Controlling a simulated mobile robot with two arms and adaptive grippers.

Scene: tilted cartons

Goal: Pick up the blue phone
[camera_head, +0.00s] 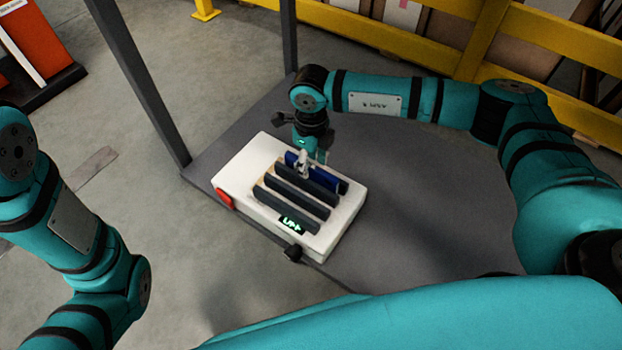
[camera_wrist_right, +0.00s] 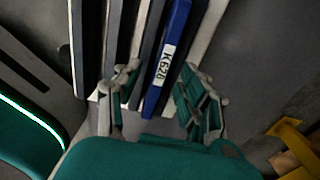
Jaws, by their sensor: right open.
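The blue phone (camera_wrist_right: 171,60) stands on edge in a slot of a white holder with dark dividers; it carries a white label reading K620. In the head view the blue phone (camera_head: 322,174) shows at the far side of the white holder (camera_head: 338,230), partly hidden by my gripper. My right gripper (camera_head: 304,163) is over the phone's end. In the wrist view my right gripper (camera_wrist_right: 158,98) is open, with one finger on each side of the phone; I cannot tell whether they touch it. My left gripper is out of view; only my left arm shows.
The holder sits on a dark grey table (camera_head: 430,200) near its left edge, with free table to the right. Dark table posts (camera_head: 140,85) rise at the left and back. A yellow rail (camera_head: 560,35) stands behind. A red button (camera_head: 224,199) is on the holder's left side.

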